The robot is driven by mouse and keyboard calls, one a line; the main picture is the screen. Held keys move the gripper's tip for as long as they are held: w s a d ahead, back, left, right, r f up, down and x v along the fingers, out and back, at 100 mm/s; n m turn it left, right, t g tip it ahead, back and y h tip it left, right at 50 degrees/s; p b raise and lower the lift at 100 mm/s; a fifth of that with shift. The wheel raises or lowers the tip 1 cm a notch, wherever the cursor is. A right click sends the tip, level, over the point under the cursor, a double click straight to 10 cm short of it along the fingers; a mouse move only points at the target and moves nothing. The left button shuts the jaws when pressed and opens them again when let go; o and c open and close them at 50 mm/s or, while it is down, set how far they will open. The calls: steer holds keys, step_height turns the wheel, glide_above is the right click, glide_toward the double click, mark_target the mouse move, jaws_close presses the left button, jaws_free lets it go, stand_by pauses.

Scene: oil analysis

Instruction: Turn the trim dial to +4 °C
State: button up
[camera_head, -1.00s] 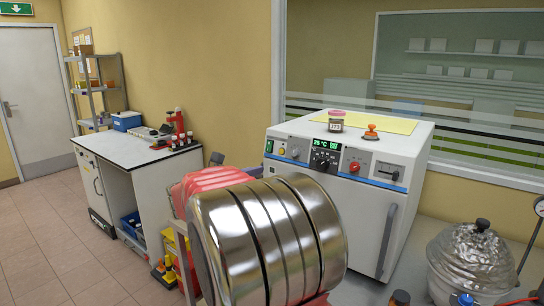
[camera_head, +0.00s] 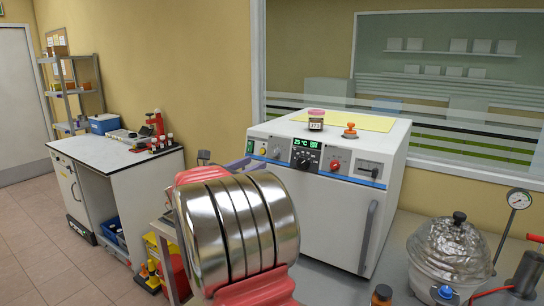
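The white oven-like unit (camera_head: 330,205) stands on the bench at centre right. Its front panel has a green-lit display (camera_head: 307,143) that seems to read 25 °C, with a second, smaller readout beside it. Below it is a black dial (camera_head: 303,162) with white marks around it; its setting is too small to read. A yellow knob (camera_head: 262,151), a small grey knob (camera_head: 276,153) and a red knob (camera_head: 333,165) are on the same panel. None carries a readable label. My arm's silver and red link fills the lower middle. My gripper is not visible.
A labelled jar (camera_head: 316,122) and an orange-topped object (camera_head: 350,131) stand on the unit's top, near a yellow sheet (camera_head: 360,122). A foil-wrapped vessel (camera_head: 449,257), a gauge (camera_head: 518,199) and a brown bottle (camera_head: 381,295) are at right. A white workbench (camera_head: 115,155) stands at left.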

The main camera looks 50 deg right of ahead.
mark_target(274, 153)
steer(key=d, duration=1)
steer(key=shift+w+d, duration=0.25)
steer(key=shift+d, duration=0.05)
jaws_close()
